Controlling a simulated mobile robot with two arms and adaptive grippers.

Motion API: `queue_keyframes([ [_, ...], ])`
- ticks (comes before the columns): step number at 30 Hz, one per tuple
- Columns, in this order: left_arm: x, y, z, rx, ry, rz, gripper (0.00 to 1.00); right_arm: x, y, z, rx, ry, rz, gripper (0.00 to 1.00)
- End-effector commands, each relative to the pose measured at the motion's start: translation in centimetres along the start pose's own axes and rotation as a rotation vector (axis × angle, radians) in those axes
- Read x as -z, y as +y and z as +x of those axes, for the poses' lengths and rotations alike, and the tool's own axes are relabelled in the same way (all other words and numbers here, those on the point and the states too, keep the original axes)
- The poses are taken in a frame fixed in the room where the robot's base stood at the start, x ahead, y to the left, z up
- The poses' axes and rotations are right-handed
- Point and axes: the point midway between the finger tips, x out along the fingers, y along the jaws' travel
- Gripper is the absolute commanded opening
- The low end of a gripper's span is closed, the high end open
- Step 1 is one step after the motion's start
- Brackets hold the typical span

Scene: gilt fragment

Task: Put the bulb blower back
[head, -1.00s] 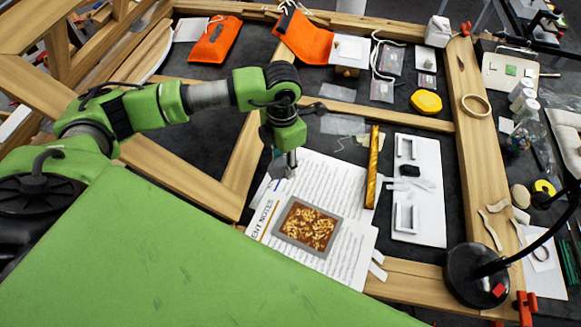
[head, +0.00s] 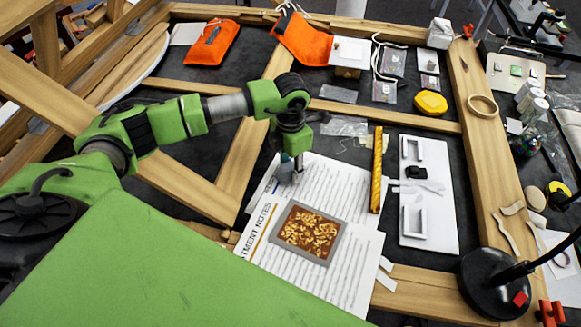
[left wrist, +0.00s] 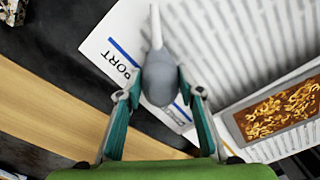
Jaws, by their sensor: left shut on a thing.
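The bulb blower (left wrist: 160,78) is a grey rubber bulb with a pale thin nozzle pointing away from me in the left wrist view. In the head view its grey bulb (head: 286,173) shows small at my left gripper's tip. My left gripper (head: 292,168) points down over the upper left of the printed papers, shut on the bulb. In the wrist view its teal fingers (left wrist: 160,92) flank the bulb on both sides. I cannot tell whether the blower touches the paper. My right gripper is not in view.
A framed gilt fragment (head: 309,233) lies on the treatment notes (head: 348,275). A gold strip (head: 376,170) and a white board (head: 436,232) with small white holders lie to the right. Wooden beams (head: 245,150) cross the dark table. A black lamp base (head: 494,282) stands front right.

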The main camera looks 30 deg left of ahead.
Motion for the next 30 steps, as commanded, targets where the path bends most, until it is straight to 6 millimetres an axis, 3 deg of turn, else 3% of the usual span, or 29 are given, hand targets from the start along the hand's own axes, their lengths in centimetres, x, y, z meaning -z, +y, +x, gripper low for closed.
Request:
queue_keyframes([
  [5, 0.0, 0.0, 0.5, 0.0, 0.0, 0.0, 0.09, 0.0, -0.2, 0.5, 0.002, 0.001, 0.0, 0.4],
  [6, 0.0, 0.0, 0.3, 0.0, 0.0, -0.001, 0.42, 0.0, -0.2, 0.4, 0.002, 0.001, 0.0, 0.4],
  [7, 0.0, 0.0, 0.3, 0.0, 0.0, -0.001, 0.5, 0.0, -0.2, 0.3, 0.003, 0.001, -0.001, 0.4],
  [22, 0.0, 0.1, -0.6, -0.002, -0.002, -0.001, 0.51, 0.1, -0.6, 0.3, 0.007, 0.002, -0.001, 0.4],
  [30, -0.1, 0.1, -6.0, -0.003, -0.006, -0.001, 0.51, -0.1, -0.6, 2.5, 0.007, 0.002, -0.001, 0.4],
])
